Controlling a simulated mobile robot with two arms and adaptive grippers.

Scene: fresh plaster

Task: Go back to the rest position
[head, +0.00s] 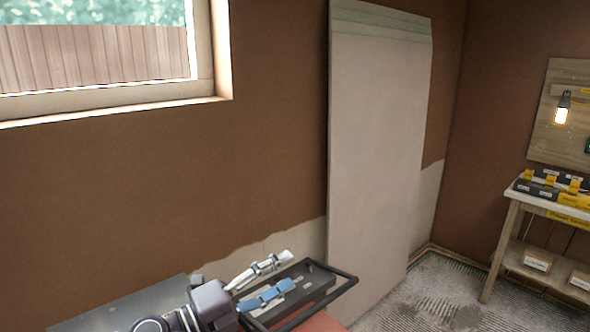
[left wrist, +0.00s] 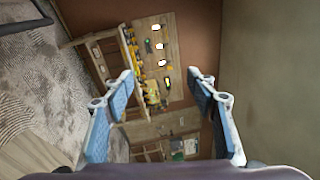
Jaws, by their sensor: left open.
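My left gripper (head: 281,279) is at the bottom of the head view, its arm coming in from the left. In the left wrist view the same gripper (left wrist: 162,75) shows two blue-padded fingers spread wide apart. Nothing is between them, and the room shows through the gap. My right gripper is in neither view.
A dark tray-like frame with a black rail (head: 346,290) lies beside and below my left gripper. Tall pale boards (head: 380,150) lean on the brown wall. A workbench (head: 515,200) with tools stands at right. Ridged floor (head: 440,290) between looks clear.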

